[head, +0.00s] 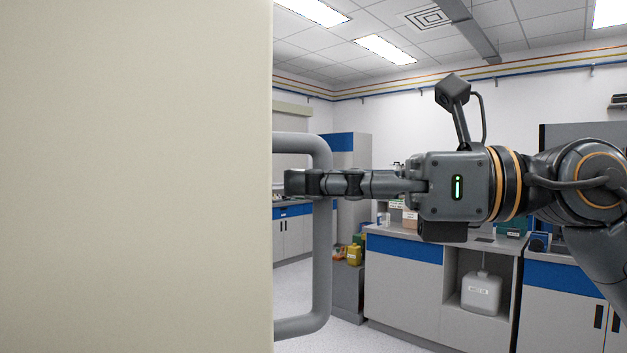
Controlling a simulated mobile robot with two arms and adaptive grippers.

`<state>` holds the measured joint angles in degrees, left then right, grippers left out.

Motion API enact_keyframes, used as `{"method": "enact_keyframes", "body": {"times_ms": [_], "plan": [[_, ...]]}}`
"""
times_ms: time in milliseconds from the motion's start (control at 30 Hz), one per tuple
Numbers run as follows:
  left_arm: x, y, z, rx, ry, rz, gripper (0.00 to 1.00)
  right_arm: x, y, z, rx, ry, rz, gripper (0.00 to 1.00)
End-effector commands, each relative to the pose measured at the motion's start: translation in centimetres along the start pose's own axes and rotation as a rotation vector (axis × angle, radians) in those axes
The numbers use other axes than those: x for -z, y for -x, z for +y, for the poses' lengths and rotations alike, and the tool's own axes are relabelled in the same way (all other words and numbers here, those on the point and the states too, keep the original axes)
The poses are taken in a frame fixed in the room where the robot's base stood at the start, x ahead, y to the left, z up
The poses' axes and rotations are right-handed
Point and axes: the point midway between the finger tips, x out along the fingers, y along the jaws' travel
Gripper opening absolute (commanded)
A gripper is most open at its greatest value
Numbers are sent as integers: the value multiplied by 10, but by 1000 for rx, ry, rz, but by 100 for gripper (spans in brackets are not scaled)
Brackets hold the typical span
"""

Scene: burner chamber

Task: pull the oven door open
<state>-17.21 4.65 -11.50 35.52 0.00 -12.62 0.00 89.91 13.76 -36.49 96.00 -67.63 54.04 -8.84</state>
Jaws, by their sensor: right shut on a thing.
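The oven door (136,180) is a large cream panel that fills the left part of the head view, close to me. Its grey bar handle (322,270) sticks out to the right of the panel's edge and runs upright, with bends at top and bottom. My right gripper (305,183) comes in from the right and is shut on the upright part of the handle, in its upper half. The fingers hide that part of the bar. The rest of the oven and my left gripper do not show.
Behind the handle stand lab benches with white cabinets and blue strips (403,290). A white jug (481,293) sits in an open bench bay. Yellow containers (354,254) stand further left. Pale floor shows between the handle and the benches.

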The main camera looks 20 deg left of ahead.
Motion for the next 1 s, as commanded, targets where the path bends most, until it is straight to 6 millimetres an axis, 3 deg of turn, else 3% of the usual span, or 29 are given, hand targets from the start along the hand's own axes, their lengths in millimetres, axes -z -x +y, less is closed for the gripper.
{"method": "enact_keyframes", "body": {"times_ms": [167, 200, 300, 333, 733, 1000], "plan": [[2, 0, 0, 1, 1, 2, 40, -5, 4, -4, 11, 1, -14, 0], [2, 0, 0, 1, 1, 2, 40, -5, 4, -4, 11, 1, -14, 15], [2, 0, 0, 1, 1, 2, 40, -4, 3, -3, 10, 0, -12, 36], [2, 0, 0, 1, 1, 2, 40, -4, 3, -3, 10, 0, -11, 38], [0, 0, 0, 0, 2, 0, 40, -1, 9, -2, 6, -1, -4, 38], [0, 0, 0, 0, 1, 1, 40, 0, 62, -3, 10, -2, -6, 38]]}}
